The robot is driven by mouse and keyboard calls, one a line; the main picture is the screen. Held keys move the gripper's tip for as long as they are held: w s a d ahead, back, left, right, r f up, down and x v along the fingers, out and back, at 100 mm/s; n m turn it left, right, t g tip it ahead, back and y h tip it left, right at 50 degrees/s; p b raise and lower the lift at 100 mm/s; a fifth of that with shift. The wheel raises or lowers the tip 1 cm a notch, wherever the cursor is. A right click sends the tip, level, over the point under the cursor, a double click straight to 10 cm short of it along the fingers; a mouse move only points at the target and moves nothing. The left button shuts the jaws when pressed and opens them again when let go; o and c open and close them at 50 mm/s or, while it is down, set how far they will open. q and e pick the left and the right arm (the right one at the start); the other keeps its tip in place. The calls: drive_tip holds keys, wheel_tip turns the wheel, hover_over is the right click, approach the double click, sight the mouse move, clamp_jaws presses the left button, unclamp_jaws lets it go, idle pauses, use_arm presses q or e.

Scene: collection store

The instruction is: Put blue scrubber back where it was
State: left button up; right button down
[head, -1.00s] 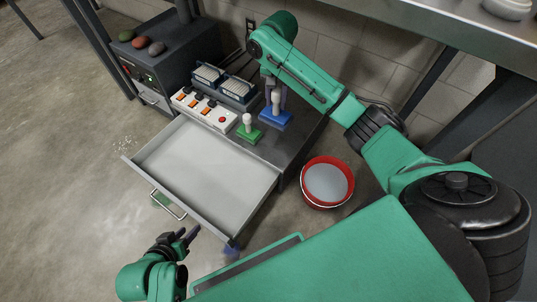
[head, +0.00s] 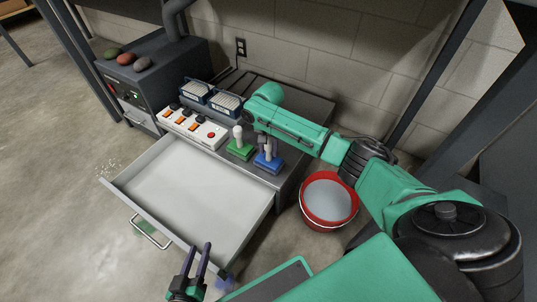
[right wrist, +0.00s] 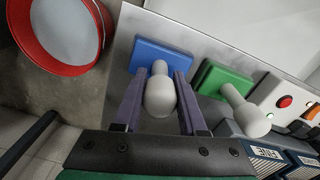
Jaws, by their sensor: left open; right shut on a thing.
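The blue scrubber (head: 271,164) has a blue block base and a pale knob handle. It is at the front right of the dark cabinet top (head: 293,165), right of the green scrubber (head: 239,152). My right gripper (head: 264,146) comes down over it. In the right wrist view the fingers (right wrist: 159,82) are on both sides of the pale handle, with the blue base (right wrist: 148,53) beyond them. I cannot tell whether the base touches the top. My left gripper (head: 199,248) is open and empty in front of the drawer.
An open, empty drawer (head: 190,190) juts out from the cabinet. A white switch panel (head: 194,128) and blue-framed boxes (head: 226,101) stand left and behind. A red bucket (head: 328,222) is on the floor at right. A dark machine (head: 150,75) stands far left.

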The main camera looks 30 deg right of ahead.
drive_tip(key=shift+f, duration=0.15)
drive_tip(key=shift+c, duration=2.3)
unclamp_jaws()
drive_tip(key=shift+f, duration=0.1)
